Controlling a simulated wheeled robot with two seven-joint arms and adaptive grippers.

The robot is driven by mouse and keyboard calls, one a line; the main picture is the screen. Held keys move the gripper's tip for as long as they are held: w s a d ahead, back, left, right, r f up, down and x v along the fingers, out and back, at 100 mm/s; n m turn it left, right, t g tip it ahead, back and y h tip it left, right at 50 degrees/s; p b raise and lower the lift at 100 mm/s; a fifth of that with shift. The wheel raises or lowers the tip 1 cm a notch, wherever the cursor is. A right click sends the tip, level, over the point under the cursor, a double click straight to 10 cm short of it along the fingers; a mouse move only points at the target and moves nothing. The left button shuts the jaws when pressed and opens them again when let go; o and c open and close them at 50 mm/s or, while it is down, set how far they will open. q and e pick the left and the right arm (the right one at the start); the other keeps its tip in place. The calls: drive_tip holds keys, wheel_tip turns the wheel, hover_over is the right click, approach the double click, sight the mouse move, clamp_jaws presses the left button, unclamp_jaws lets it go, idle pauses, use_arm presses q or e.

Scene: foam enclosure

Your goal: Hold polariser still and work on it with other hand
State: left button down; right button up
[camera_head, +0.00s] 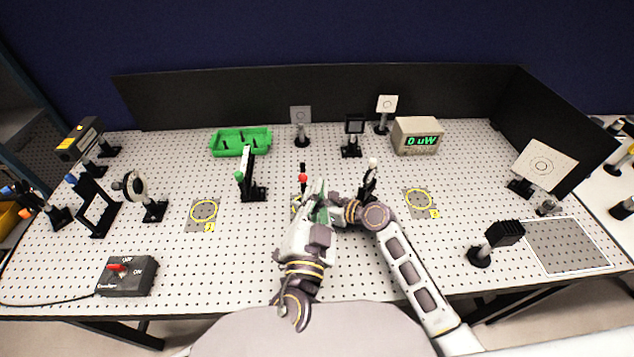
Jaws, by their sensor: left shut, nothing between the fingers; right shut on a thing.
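A slim dark post mount with a red knob (302,178) stands mid-table, its lower part hidden behind my grippers. It may be the polariser, but it is too small to be sure. My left gripper (316,192) is shut and empty, just right of this mount. My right gripper (322,213) reaches in from the right, close to the left one. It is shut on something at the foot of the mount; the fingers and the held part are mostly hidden.
A dark mount with a white knob (368,180) stands close behind my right arm. A green tray (240,151) and power meter (418,135) are behind. Yellow-ringed spots (203,211) and (419,199) are clear.

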idle(0.3)
drive_tip(key=o, duration=0.8)
drive_tip(key=shift+o, duration=0.2)
drive_tip(key=shift+s+d, duration=0.1)
drive_tip(key=shift+d, duration=0.05)
drive_tip(key=shift+v, duration=5.85)
drive_tip(key=shift+r, duration=0.15)
